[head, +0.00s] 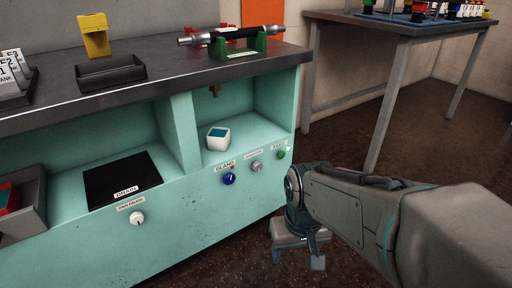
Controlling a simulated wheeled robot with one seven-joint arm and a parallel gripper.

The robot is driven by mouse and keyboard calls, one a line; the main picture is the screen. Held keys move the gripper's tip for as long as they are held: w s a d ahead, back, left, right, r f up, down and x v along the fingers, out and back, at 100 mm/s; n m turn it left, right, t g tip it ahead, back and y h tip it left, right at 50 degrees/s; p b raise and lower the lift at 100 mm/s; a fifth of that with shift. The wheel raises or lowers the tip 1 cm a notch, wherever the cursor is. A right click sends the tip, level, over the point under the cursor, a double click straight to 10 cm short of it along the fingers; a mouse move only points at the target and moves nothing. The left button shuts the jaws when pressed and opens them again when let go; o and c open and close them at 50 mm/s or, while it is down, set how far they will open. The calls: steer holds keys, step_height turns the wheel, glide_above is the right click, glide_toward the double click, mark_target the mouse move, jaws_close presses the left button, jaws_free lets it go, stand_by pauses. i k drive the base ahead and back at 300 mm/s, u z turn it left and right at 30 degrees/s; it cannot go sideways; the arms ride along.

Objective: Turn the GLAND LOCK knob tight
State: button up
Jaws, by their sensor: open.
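A blue knob (229,179) sits on the teal front panel of the bench, right under a label reading GLAND (225,166). The rest of the label is too small to read. A pale mark shows on the knob's face; whether it is tight cannot be told. My gripper (297,262) is at the lower right, in front of the bench and low over the floor. It is open, its two fingers apart and pointing down, with nothing between them. It is apart from the knob, to its right and lower in the picture.
A grey knob (257,166) and a green knob (281,154) sit right of the blue one. A white knob (137,217) is far left. Floor before the panel is clear.

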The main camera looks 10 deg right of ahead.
mark_target(258, 165)
steer(key=u, duration=1.15)
steer(key=i, duration=0.65)
steer(key=z, duration=1)
